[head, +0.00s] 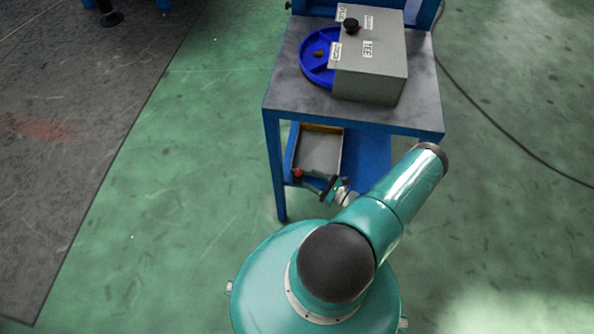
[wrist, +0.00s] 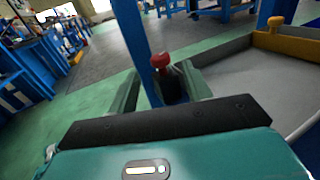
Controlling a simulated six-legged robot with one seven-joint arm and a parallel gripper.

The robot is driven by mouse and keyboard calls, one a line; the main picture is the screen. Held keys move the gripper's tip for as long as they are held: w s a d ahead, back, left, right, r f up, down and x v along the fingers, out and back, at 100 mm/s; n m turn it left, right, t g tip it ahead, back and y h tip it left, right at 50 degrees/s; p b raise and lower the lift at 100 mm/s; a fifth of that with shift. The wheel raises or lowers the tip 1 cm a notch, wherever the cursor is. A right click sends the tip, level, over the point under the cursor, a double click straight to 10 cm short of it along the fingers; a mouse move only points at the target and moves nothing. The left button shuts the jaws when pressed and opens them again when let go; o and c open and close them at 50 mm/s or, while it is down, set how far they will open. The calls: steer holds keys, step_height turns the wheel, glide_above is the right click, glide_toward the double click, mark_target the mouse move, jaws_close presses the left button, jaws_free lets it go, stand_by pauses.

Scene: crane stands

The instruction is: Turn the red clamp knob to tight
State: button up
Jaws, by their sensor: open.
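The red clamp knob (head: 298,173) is at the front left corner of the grey tray on the stand's lower shelf. In the wrist view the red knob (wrist: 161,62) stands on a dark base, centred in line with the gap between the fingers. My gripper (head: 312,181) is low in front of the shelf, close to the knob on its right. In the wrist view my gripper (wrist: 158,84) is open, one finger on each side of the knob's line. I cannot tell whether a finger touches it. The fingers hide part of the knob's base.
The grey tray (head: 319,152) has a yellow back edge; a yellow knob (wrist: 276,22) shows there in the wrist view. The blue stand's grey top (head: 290,88) overhangs the shelf and carries a grey box (head: 375,62). A blue leg (head: 278,165) stands left of the knob. Green floor left is clear.

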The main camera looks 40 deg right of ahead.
mark_target(301, 175)
steer(key=x, duration=0.6)
steer(key=shift+w+a, duration=0.15)
steer(key=shift+w, duration=0.25)
steer(key=shift+c, duration=0.4)
steer(key=c, duration=0.9)
steer(key=m+h, duration=0.2)
steer(key=h, duration=0.1)
steer(key=shift+a+t+h, duration=0.1)
steer(key=shift+t+h, duration=0.2)
steer(key=shift+w+m+h, duration=0.1)
steer(key=shift+m+h, duration=1.2)
steer(key=shift+h, duration=0.5)
steer(key=o, duration=1)
